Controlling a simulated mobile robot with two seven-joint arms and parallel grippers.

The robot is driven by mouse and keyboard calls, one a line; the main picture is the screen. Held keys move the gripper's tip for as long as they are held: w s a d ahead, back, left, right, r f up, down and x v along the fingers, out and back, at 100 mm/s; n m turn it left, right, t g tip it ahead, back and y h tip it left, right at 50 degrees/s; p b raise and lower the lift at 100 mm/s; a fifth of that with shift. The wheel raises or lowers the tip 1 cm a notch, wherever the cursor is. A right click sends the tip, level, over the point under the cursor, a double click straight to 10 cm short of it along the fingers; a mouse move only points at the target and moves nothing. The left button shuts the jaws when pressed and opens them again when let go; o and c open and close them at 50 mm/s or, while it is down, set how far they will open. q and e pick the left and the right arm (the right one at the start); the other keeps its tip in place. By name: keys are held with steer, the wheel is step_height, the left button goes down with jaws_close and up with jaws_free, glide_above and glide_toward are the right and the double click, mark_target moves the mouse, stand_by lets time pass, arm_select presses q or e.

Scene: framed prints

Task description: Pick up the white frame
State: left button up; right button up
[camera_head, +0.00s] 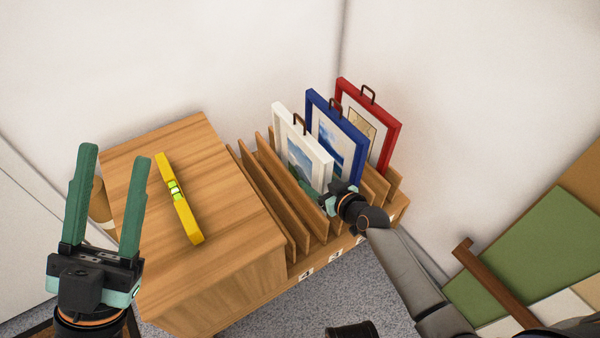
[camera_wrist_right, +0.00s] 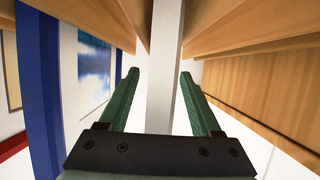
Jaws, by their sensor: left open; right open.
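The white frame (camera_head: 279,122) stands upright in a slot of the wooden rack, leftmost of three framed prints, with a dark handle on top. My right gripper (camera_head: 327,199) is at its near, lower edge. In the right wrist view, a white upright bar of the frame (camera_wrist_right: 165,90) runs between the open fingers of my right gripper (camera_wrist_right: 159,77). I cannot tell whether the fingers touch it. My left gripper (camera_head: 114,155) is open and empty, raised at the left of the head view.
The blue frame (camera_head: 347,125) and red frame (camera_head: 390,140) stand to the right of the white one. Rack dividers (camera_head: 275,180) rise close by. A yellow level (camera_head: 180,200) lies on the wooden cabinet (camera_head: 225,230). Walls stand behind.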

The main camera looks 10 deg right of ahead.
steer(key=shift+w+a+f, duration=0.1)
steer(key=shift+w+a, duration=0.05)
steer(key=shift+w, duration=0.2)
steer(key=shift+c, duration=0.2)
jaws_close()
stand_by(1.0)
steer(key=shift+r, duration=0.2)
